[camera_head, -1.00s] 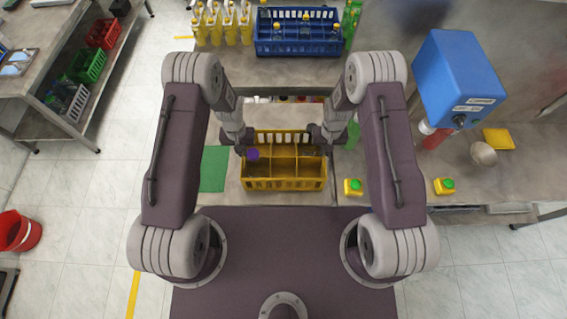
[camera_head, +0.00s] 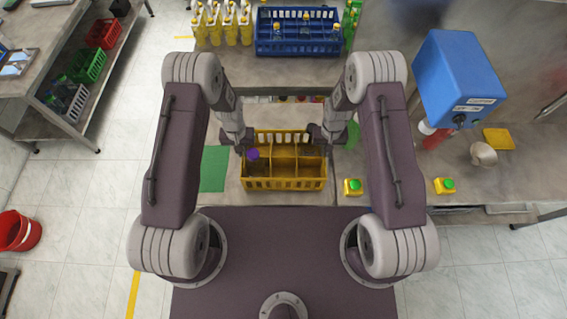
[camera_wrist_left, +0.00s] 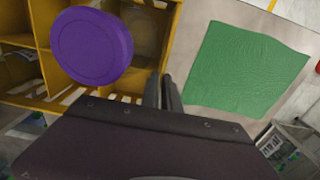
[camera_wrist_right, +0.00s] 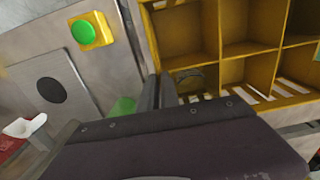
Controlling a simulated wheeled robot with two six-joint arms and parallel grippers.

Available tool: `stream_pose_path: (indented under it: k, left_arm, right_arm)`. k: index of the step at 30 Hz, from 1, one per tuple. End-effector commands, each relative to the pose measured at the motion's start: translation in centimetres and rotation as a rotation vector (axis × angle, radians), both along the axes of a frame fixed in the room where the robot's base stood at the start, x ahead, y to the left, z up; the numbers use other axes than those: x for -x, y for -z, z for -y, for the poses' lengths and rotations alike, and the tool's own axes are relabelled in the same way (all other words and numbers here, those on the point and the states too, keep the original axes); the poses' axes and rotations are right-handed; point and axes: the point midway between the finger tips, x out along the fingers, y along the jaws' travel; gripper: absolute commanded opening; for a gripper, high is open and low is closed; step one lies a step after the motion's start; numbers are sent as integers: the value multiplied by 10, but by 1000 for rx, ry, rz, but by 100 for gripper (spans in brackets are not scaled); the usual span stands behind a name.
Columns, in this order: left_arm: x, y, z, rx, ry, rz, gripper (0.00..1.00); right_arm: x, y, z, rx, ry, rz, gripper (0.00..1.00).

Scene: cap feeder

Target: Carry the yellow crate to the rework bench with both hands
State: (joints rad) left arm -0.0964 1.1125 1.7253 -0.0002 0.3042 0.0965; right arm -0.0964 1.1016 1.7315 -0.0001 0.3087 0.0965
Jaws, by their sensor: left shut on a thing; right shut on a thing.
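The yellow crate (camera_head: 284,184) is a divided open box in front of me in the head view, over a grey bench top. A purple-capped bottle (camera_head: 252,154) stands in a left compartment; its purple cap (camera_wrist_left: 92,47) is large in the left wrist view. My left gripper (camera_head: 240,149) is shut on the crate's left end wall. My right gripper (camera_head: 325,148) is shut on its right end wall. In the wrist views the left fingers (camera_wrist_left: 162,90) and right fingers (camera_wrist_right: 158,90) are at the crate's rim. I cannot tell whether the crate touches the bench.
A green mat (camera_head: 214,168) lies left of the crate. A blue crate (camera_head: 298,47) with bottles is behind. A blue machine (camera_head: 459,80) and a pale cup (camera_head: 483,154) are at the right. A red bucket (camera_head: 18,231) stands on the floor.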

Motion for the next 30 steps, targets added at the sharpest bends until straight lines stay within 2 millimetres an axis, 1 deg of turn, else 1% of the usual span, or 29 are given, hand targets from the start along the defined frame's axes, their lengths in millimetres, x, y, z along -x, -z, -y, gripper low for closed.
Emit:
stream_pose_path:
  k: [14, 18, 23, 30]
  left_arm:
    - [-1, 0, 0, 0, 0, 2, 0]
    - [-1, -3, 0, 0, 0, 3, 0]
    - [-1, -17, 0, 0, 0, 3, 0]
    - [-1, -48, 0, 0, 0, 2, 0]
  right_arm:
    - [0, 0, 0, 0, 0, 1, 0]
    - [-1, -4, 0, 0, 0, 2, 0]
    - [-1, -17, 0, 0, 0, 2, 0]
    - [-1, -48, 0, 0, 0, 1, 0]
